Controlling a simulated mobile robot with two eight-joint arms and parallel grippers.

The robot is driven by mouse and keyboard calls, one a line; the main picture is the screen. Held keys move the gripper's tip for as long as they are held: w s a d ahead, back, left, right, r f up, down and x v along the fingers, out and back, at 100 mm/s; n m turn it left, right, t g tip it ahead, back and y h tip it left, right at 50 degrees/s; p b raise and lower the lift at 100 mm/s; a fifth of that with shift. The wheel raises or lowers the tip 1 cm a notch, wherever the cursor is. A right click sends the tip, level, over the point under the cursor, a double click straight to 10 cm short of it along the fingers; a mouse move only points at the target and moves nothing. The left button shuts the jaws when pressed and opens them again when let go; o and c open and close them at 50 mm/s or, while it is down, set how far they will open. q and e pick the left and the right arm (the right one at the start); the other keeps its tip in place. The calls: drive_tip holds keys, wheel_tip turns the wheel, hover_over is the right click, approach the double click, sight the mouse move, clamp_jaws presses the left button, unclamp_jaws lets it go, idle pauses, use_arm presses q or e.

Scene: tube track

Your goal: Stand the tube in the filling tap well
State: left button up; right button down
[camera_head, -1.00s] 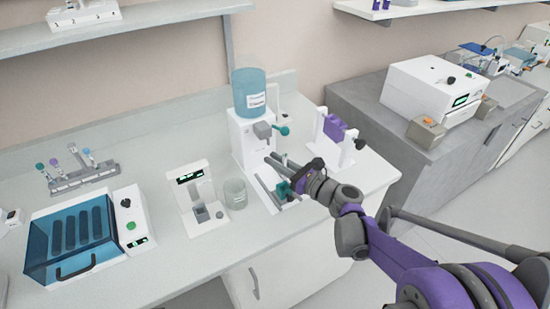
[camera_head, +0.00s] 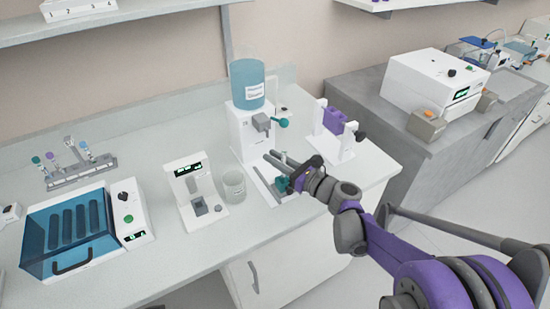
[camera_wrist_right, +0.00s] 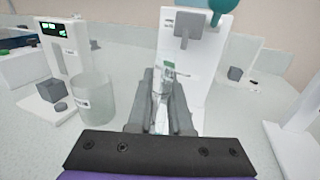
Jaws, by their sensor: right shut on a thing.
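The filling tap (camera_head: 244,138) is a white stand with a blue bottle (camera_head: 247,86) on top, a grey spout (camera_head: 262,122) and a teal handle (camera_head: 282,122). My right gripper (camera_head: 276,159) is low in front of it, below the spout. In the right wrist view, its two grey fingers are shut on a clear tube (camera_wrist_right: 161,100), in line with the stand (camera_wrist_right: 200,55). The tap's well is not clearly visible behind the fingers and tube. I cannot tell whether the tube's lower end touches anything. My left gripper is not in view.
A clear beaker (camera_head: 233,186) and a small white device with a display (camera_head: 188,184) stand left of the tap. A white stand with a purple block (camera_head: 334,120) is to the right. A tube rack (camera_head: 82,172) and blue-lidded box (camera_head: 68,232) are farther left.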

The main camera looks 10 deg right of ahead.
drive_tip(key=shift+f+b, duration=0.5)
drive_tip(key=shift+f, duration=0.05)
idle(0.6)
drive_tip(key=shift+f+b, duration=0.3)
drive_tip(key=shift+f, duration=0.05)
drive_tip(key=shift+f, duration=0.1)
idle(0.3)
drive_tip(key=shift+f+b, duration=0.5)
drive_tip(key=c, duration=0.8)
unclamp_jaws()
drive_tip(key=shift+o, duration=0.2)
